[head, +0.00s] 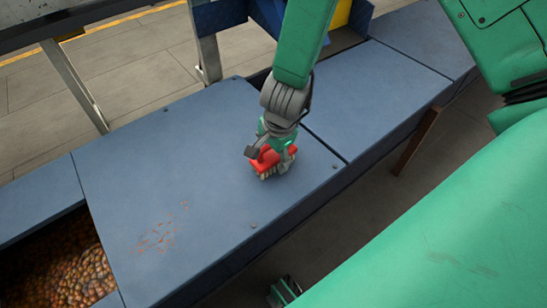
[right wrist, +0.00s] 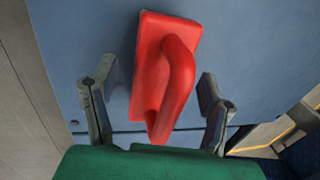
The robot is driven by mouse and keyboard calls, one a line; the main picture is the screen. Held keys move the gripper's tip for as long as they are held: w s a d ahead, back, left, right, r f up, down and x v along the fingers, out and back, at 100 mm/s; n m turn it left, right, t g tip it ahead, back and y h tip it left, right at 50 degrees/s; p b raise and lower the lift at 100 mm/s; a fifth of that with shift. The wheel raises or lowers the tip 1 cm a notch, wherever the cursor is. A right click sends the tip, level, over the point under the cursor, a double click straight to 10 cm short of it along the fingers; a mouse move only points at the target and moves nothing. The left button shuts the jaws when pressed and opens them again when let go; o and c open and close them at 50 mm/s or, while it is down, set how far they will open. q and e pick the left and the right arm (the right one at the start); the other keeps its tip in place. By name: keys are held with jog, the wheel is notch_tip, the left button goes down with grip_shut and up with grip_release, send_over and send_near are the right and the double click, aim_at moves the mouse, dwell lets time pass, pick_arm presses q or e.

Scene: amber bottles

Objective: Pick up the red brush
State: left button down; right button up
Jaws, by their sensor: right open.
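The red brush (head: 266,161) has a loop handle and pale bristles. It stands bristles down on the blue-grey panel (head: 170,150) in the head view. My right gripper (head: 270,157) is open right at the brush, its fingers on either side of it. In the right wrist view the red brush (right wrist: 150,60) shows its handle, running between the two open fingers of the right gripper (right wrist: 157,75). Gaps show between the handle and both fingers there. The gripper hides part of the brush in the head view. I do not make out my left gripper.
An opening at the lower left holds many small orange-brown pieces (head: 60,270). Orange scraps (head: 160,236) lie on the panel, left of the brush. The panel around them is otherwise clear. A blue and yellow structure (head: 340,14) stands behind my right arm.

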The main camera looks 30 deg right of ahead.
jog(key=shift+a+r, duration=0.15)
jog(key=c, duration=1.3)
jog(key=shift+d, duration=0.2)
jog(key=shift+c, duration=0.2)
notch_tip(320, 180, up, 10)
jog(key=p, duration=0.6)
